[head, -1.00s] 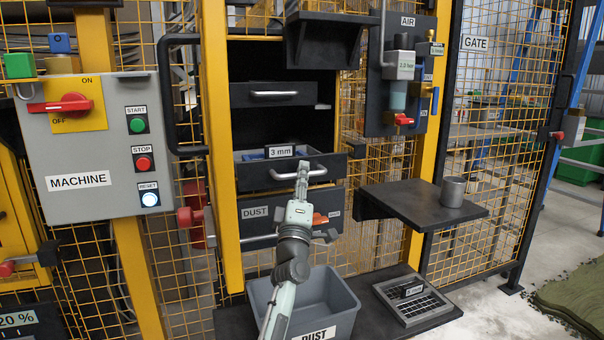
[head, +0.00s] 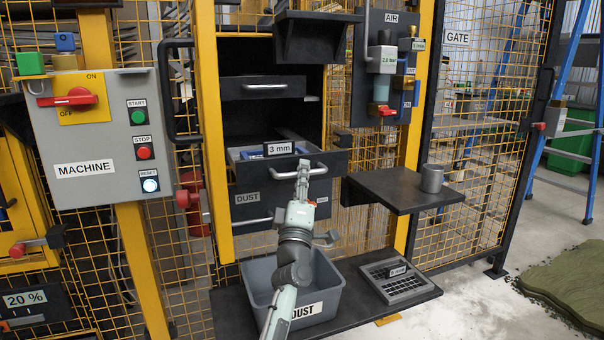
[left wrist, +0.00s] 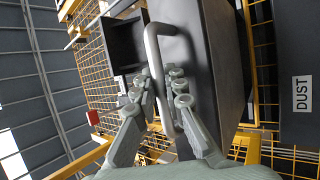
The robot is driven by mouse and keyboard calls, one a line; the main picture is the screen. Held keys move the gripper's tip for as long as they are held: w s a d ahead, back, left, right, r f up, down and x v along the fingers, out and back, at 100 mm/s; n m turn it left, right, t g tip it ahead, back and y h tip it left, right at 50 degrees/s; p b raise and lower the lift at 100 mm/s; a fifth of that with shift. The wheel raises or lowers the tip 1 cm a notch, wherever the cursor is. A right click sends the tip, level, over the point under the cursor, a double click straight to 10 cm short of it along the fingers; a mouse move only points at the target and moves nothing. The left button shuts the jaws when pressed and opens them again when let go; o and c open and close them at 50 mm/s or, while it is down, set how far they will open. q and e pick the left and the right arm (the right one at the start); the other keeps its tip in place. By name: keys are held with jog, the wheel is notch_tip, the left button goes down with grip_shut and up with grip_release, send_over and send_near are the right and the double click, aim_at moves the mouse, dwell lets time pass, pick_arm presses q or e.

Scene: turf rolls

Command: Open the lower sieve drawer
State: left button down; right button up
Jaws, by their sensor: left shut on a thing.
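The lower sieve drawer (head: 246,179), labelled "3 mm" (head: 279,148), stands pulled out of the dark cabinet, with its open top and something blue inside showing. Its silver bar handle (head: 318,171) is on the front. My left gripper (head: 303,172) is shut on this handle. In the left wrist view the handle (left wrist: 153,45) runs between the two fingers of the gripper (left wrist: 163,95), beside the dark drawer front (left wrist: 215,60). My right gripper is not in view.
The upper drawer (head: 240,90) is further in above. The "DUST" drawer (head: 250,212) is below, over a grey bin (head: 262,275). A dark shelf (head: 395,190) with a metal cup (head: 432,178) juts out at the right. A sieve tray (head: 398,285) lies on the low platform.

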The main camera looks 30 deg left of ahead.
pick_arm(q)
jog(key=c, duration=1.9)
grip_release()
jog(key=shift+o, duration=0.2)
jog(key=v, duration=1.2)
